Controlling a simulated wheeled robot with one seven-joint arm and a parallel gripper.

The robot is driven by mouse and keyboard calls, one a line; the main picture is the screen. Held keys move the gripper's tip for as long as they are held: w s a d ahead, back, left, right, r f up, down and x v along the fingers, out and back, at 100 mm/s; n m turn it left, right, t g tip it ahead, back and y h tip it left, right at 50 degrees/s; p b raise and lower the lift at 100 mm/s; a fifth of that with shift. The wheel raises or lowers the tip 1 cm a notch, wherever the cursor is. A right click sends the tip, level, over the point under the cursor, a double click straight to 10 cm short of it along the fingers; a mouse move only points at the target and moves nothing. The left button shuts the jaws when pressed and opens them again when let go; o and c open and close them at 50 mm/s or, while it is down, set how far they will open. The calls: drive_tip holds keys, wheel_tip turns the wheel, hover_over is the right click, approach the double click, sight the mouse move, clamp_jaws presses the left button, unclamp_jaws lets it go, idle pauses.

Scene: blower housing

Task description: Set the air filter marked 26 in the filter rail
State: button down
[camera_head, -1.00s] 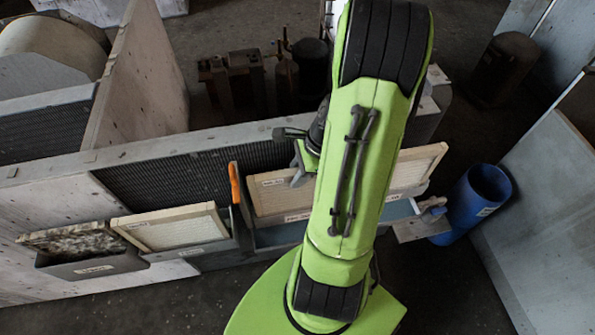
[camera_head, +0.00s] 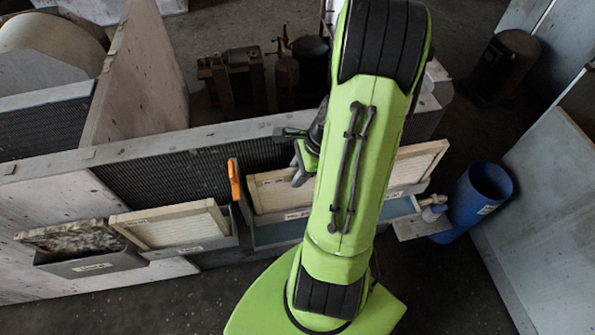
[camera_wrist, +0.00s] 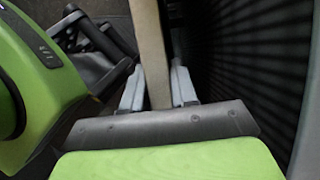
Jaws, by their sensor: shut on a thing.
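A pale air filter (camera_head: 268,195) with a tan frame stands behind my arm, at a bin with a label on its front. My arm hides its middle, and its right part shows past the arm. The small label on its frame is too blurred to read. My gripper (camera_wrist: 156,88) is shut on the tan frame edge (camera_wrist: 149,45), with one grey finger on each side. In the head view my arm mostly hides the gripper. I cannot tell whether the filter rests in the bin or is raised. The filter rail cannot be clearly made out.
Left of an orange-handled thing (camera_head: 234,180) are a white filter (camera_head: 170,226) and a dirty grey filter (camera_head: 72,238), each in a labelled bin. A dark mesh (camera_head: 160,178) lies behind them in the housing wall. A blue bucket (camera_head: 475,200) stands at the right.

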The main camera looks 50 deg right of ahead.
drive_tip(key=shift+f, duration=0.15)
drive_tip(key=shift+c, duration=1.6)
unclamp_jaws()
drive_tip(key=shift+p+v, duration=4)
drive_tip(key=shift+v, duration=0.3)
